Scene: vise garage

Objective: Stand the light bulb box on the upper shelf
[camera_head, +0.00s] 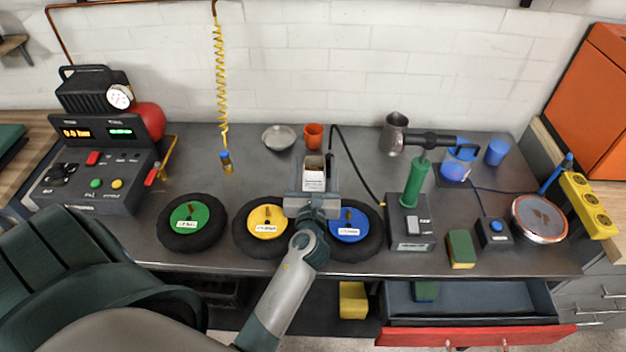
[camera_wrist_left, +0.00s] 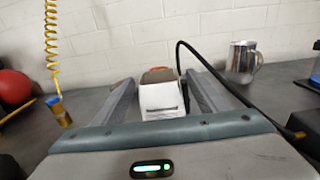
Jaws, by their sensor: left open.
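A small white box with a brown top, which looks like the light bulb box (camera_head: 314,181), stands on the grey workbench (camera_head: 225,255) near its middle. My left gripper (camera_head: 316,164) is open, with one finger on each side of the box. In the left wrist view the box (camera_wrist_left: 161,98) stands upright between the two spread fingers (camera_wrist_left: 160,90). I cannot tell whether either finger touches it. My right gripper is not in view.
An orange cup (camera_head: 313,135) and a metal bowl (camera_head: 279,137) stand behind the box. Black wheels with green (camera_head: 190,218), yellow (camera_head: 267,221) and blue (camera_head: 349,224) hubs lie in front. A black cable (camera_head: 352,165) runs right of the gripper. A red-fronted drawer (camera_head: 475,336) is open.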

